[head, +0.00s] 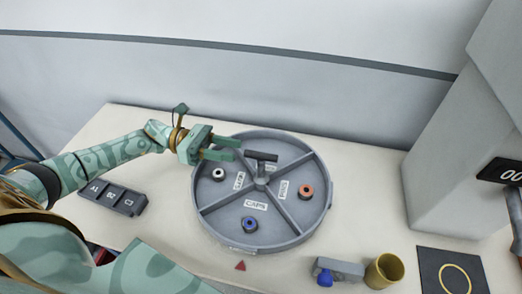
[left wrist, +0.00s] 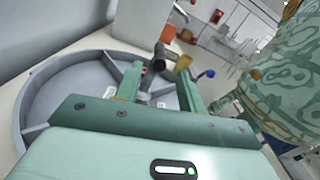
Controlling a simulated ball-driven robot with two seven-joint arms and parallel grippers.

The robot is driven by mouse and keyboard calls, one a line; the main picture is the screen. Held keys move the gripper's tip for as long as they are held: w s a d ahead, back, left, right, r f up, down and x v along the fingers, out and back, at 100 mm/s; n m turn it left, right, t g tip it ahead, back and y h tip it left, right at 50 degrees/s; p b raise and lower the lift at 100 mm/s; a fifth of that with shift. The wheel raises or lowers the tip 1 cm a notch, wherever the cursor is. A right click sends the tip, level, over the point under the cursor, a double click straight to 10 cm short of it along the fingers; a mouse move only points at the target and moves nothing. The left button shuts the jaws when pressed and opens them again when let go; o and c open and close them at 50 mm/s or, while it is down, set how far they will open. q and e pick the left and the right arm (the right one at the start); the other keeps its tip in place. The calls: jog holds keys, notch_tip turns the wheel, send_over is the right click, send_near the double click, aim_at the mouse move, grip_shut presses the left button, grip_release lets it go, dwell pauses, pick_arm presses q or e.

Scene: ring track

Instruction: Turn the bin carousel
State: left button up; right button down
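The bin carousel (head: 327,211) is a round grey tray on the table, split by spokes into labelled compartments. A dark T-shaped handle (head: 262,157) stands at its hub; it also shows in the left wrist view (left wrist: 158,60). A blue-topped spool (head: 250,224) is in the front "CAPS" compartment, an orange one (head: 306,191) in the right, a white-and-black one (head: 218,174) in the left. My left gripper (head: 238,149) is open over the carousel's back left, its fingers pointing at the handle. In the left wrist view the handle appears between the fingers, contact unclear. My right gripper is not visible.
A red triangle mark (head: 240,265) lies on the table before the carousel. A dark panel with A1, B2 and C3-like keys (head: 113,196) is at left. A grey block with a blue part (head: 338,269), a yellow cup (head: 384,271) and a dark mat (head: 452,272) are front right.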

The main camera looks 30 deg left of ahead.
aim_at(262, 153)
pick_arm(q)
jog(key=p+x, duration=0.1)
jog(key=x, duration=0.6)
jog(key=shift+d+r+p, duration=0.1)
jog(key=shift+d+p, duration=0.05)
jog(key=shift+p, duration=0.15)
jog(key=shift+w+d, duration=0.25)
jog(key=shift+d, duration=0.4)
grip_shut()
